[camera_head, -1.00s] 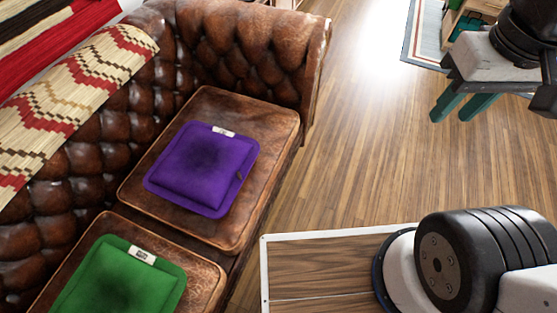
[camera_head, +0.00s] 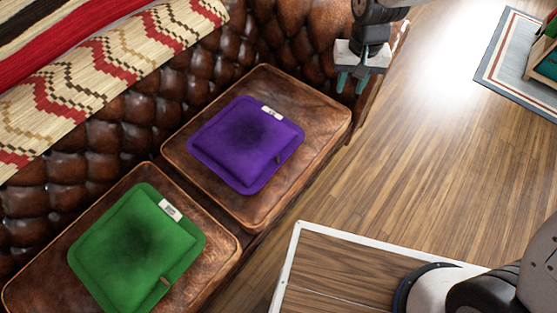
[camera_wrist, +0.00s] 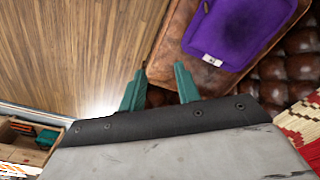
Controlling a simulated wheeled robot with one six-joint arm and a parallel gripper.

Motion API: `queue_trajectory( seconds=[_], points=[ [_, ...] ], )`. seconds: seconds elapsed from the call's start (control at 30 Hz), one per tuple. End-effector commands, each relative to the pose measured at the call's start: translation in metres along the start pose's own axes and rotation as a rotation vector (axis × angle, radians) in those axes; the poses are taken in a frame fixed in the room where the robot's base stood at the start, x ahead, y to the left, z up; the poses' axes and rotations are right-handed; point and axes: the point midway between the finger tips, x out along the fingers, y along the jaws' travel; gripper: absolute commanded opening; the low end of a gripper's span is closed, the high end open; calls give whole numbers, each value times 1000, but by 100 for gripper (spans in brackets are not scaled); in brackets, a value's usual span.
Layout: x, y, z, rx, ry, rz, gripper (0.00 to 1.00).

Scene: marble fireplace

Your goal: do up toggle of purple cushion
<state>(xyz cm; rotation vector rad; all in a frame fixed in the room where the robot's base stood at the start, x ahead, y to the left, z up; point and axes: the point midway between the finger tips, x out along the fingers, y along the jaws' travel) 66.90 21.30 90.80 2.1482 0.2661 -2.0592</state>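The purple cushion (camera_head: 247,143) lies flat on the far seat of the brown leather sofa, with a white label (camera_head: 272,112) at its upper edge. Its toggle (camera_head: 280,158) is a small brownish piece at the right edge; I cannot tell whether it is fastened. My gripper (camera_head: 352,84), with teal fingers, hangs over the sofa's far right end, apart from the cushion. In the wrist view its fingers (camera_wrist: 160,84) are spread, with nothing between them.
A green cushion (camera_head: 135,250) with its own label and toggle lies on the nearer seat (camera_head: 222,247). A patterned throw (camera_head: 110,75) covers the sofa back. The wooden floor (camera_head: 430,150) to the right is clear, with a rug (camera_head: 500,62) beyond.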

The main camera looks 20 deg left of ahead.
Motion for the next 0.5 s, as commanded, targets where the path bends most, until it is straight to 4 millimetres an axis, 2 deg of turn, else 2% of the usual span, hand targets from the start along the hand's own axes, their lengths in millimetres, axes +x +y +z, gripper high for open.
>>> queue_trajectory(
  seconds=[0.03,0.17,0.3,0.4,0.5],
  points=[
    [31,-21,-5,-21,-16,3,33],
    [102,-70,-12,-59,-27,4,33],
    [179,-116,-4,-95,-37,6,33],
    [224,-140,7,-116,-41,7,33],
    [258,-156,18,-130,-44,9,33]
  ],
)
